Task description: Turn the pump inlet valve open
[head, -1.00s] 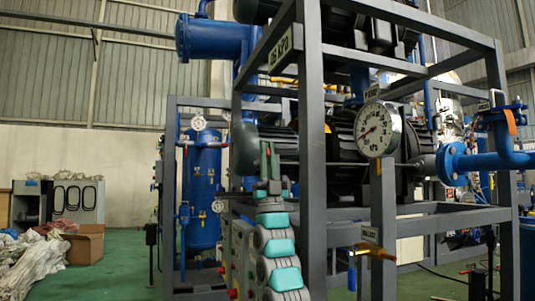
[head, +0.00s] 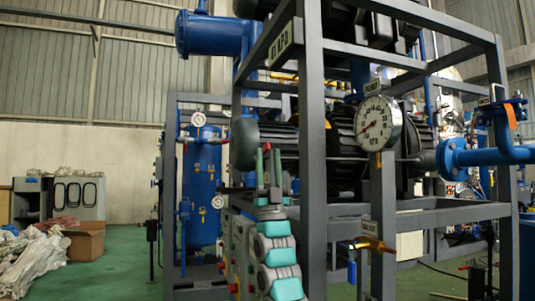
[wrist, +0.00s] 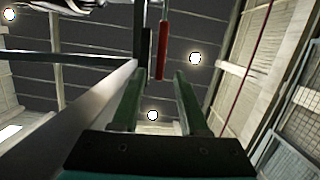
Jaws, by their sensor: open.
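A valve with an orange handle (head: 511,116) sits on the blue pipe (head: 490,157) at the right, well apart from my gripper. I cannot read the labels well enough to tell which is the pump inlet valve.
The grey frame (head: 312,200) holds dark pumps and a round white gauge (head: 378,123). A blue tank (head: 202,185) stands behind to the left. A cardboard box (head: 84,241) and wrapped heap (head: 35,262) lie far left. Green floor between is mostly clear.

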